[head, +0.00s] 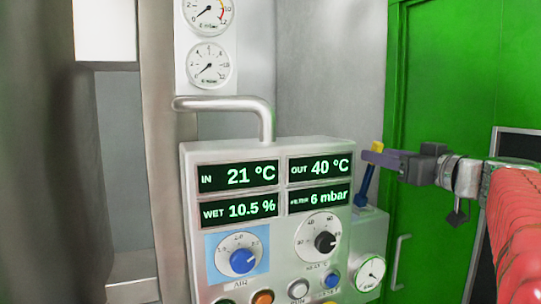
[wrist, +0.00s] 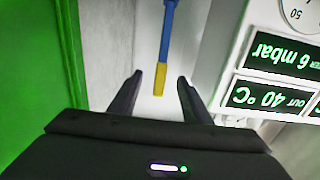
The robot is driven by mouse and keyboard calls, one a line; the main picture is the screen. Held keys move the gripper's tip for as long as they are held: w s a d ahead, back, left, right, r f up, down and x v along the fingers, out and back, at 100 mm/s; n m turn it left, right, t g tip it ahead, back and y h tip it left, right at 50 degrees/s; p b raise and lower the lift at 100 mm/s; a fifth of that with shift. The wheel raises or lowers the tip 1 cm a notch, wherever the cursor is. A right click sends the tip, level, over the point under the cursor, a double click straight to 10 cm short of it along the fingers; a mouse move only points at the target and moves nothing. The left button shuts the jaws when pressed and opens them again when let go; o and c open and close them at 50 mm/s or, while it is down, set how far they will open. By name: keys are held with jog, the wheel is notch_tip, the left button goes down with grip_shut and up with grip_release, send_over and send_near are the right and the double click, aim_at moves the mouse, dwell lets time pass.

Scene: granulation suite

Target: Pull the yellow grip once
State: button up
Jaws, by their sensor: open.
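The yellow grip (head: 376,146) is the tip of a blue lever (head: 365,186) at the right side of the control panel. In the wrist view the yellow grip (wrist: 160,80) lies between the two fingertips, with bare space on both sides, and the blue lever (wrist: 168,35) runs away from it. My gripper (head: 368,156) is open and empty, reaching in from the right. In the wrist view my gripper (wrist: 160,77) shows both dark fingers apart. In the head view a finger partly covers the lower part of the grip.
The control panel (head: 282,235) with lit displays, dials and coloured buttons stands left of the lever. A small gauge (head: 369,273) sits below the lever. A green door (head: 440,70) with a handle (head: 398,262) is behind my arm. A bent pipe (head: 235,104) rises from the panel top.

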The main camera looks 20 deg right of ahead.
jog(key=shift+w, duration=1.3)
jog(key=shift+c, duration=0.2)
jog(key=c, duration=1)
jog(key=shift+s, duration=0.15)
jog(key=shift+s+f, duration=0.35)
jog(key=shift+s, duration=0.35)
jog(key=shift+s+f, duration=0.35)
jog(key=shift+s, duration=0.3)
jog(key=shift+c, duration=0.3)
jog(key=shift+o, duration=0.2)
jog(key=shift+c, duration=0.2)
